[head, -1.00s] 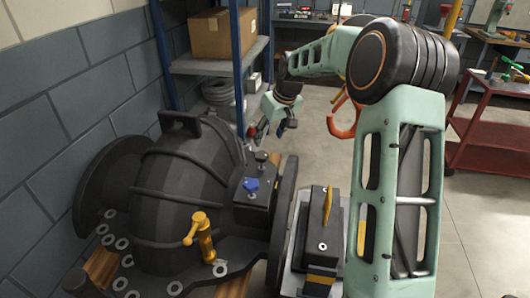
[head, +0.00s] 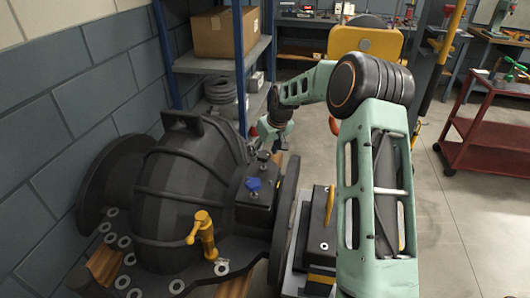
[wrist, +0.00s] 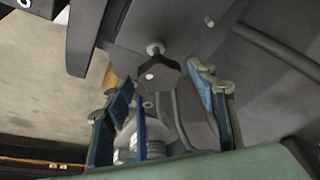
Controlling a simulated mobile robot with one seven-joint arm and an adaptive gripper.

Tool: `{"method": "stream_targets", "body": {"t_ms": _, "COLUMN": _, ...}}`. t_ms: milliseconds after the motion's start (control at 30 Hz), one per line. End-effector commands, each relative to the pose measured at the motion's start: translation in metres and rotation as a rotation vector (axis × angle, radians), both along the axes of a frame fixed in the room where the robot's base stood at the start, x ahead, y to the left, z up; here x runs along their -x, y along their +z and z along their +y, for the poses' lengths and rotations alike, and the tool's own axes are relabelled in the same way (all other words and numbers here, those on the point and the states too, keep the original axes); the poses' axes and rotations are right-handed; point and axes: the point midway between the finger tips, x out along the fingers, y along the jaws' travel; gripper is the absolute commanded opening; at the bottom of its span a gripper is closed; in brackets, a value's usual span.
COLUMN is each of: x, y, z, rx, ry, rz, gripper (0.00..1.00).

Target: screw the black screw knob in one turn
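The black screw knob (head: 263,156) stands on the flat block at the right side of the dark casing (head: 180,195), behind a blue knob (head: 253,184). In the wrist view a dark winged knob (wrist: 166,70) shows just past and between my fingertips, and looks like the black screw knob. My gripper (head: 264,132) is close above and behind it in the head view. In the wrist view my gripper (wrist: 170,92) has its two blue-grey fingers wide apart, with nothing held between them. Whether a finger touches the knob I cannot tell.
A yellow valve handle (head: 203,235) stands at the casing's front. A black block with a yellow handle (head: 325,230) is to the right of the casing. A blue shelf post (head: 238,70) rises close behind my gripper. A red cart (head: 490,135) stands at right on open floor.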

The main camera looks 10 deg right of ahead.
Motion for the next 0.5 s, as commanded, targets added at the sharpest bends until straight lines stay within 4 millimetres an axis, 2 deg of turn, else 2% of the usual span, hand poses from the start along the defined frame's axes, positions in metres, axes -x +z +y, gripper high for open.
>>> {"method": "stream_targets", "body": {"t_ms": 67, "x": 0.0001, "y": 0.0002, "z": 0.0000, "rx": 0.000, "ry": 0.000, "rz": 0.000, "gripper": 0.45}}
{"method": "stream_targets", "body": {"t_ms": 367, "x": 0.0002, "y": 0.0003, "z": -0.0001, "rx": 0.000, "ry": 0.000, "rz": 0.000, "gripper": 0.12}}
{"method": "stream_targets", "body": {"t_ms": 500, "x": 0.0002, "y": 0.0001, "z": 0.0001, "rx": 0.001, "ry": -0.004, "rz": 0.000, "gripper": 0.11}}
